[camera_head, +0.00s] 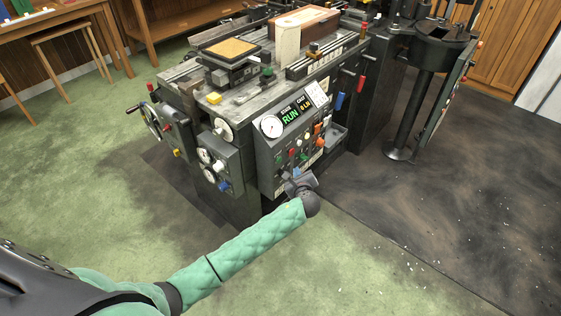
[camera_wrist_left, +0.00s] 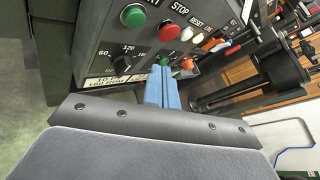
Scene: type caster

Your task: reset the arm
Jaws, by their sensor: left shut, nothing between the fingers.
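My left arm in its green sleeve reaches across the head view to the front of the type caster (camera_head: 262,90). My left gripper (camera_head: 299,178) is at the lower part of the caster's control panel (camera_head: 290,140). In the left wrist view the blue fingers (camera_wrist_left: 163,90) are shut together with nothing between them. Their tips are close to a green knob (camera_wrist_left: 164,61) and an orange knob (camera_wrist_left: 187,64); I cannot tell whether they touch. A green button (camera_wrist_left: 133,16), a red STOP button (camera_wrist_left: 168,31) and a white RESET button (camera_wrist_left: 193,35) show above. My right gripper is not in view.
The panel's display (camera_head: 296,110) reads RUN. A round gauge (camera_head: 271,126) is beside it. A grey machine on a post (camera_head: 410,120) stands at the right. A wooden stool (camera_head: 70,50) stands at the far left. Floor in front is open, with small pale scraps at the right.

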